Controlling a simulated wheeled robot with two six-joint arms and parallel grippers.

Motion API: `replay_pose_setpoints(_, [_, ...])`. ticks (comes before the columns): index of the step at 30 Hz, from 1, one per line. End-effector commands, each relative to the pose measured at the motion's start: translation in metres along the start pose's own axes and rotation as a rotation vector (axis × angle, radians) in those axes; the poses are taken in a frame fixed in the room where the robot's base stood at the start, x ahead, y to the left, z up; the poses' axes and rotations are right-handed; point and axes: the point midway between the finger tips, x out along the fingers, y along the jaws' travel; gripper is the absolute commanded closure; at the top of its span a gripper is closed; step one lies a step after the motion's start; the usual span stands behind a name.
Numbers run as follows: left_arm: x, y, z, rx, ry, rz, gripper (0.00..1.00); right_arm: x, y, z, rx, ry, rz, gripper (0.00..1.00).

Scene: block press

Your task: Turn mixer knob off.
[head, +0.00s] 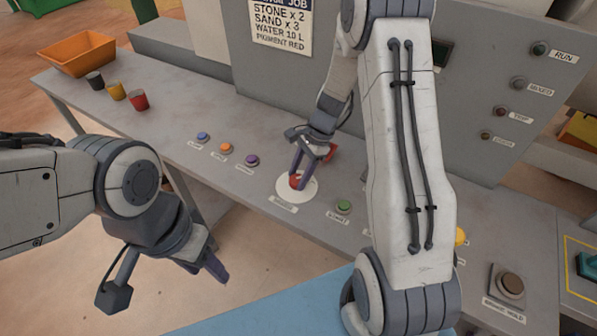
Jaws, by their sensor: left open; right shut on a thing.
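The mixer knob (294,183) is red and sits on a round white disc on the grey console, with a small label below it. My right gripper (299,176) reaches down from above and is shut on the knob, its fingers hiding much of it. Another bit of red shows just right of the fingers; I cannot tell whether it belongs to the knob. My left gripper (216,272) is open and empty, in front of the console at the lower left, well apart from the knob.
Blue (202,136), orange (226,147) and purple (251,160) buttons lie left of the knob. A green button (344,207) is close on its right. Three small cups and an orange bin (77,55) stand at the far left. A job sign (281,26) hangs behind.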

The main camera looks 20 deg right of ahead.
Motion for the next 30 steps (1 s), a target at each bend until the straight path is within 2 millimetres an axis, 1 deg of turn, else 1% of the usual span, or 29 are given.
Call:
replay_pose_setpoints(1, [-0.006, 0.001, 0.0, 0.0, 0.0, 0.0, 0.5, -0.003, -0.001, 0.001, -0.038, 0.0, 0.016, 1.0])
replay_pose_setpoints(3, [-0.01, 0.001, -0.001, 0.0, 0.0, 0.0, 0.5, -0.003, -0.002, 0.001, -0.099, 0.0, 0.041, 1.0])
replay_pose_setpoints(12, [-0.024, 0.002, -0.001, 0.0, 0.0, 0.0, 0.5, -0.002, -0.003, 0.002, -0.365, 0.001, 0.15, 1.0])
replay_pose_setpoints(30, [-0.039, 0.003, -0.002, 0.0, 0.0, 0.0, 0.5, 0.0, -0.006, 0.003, -0.89, 0.002, 0.367, 1.0])
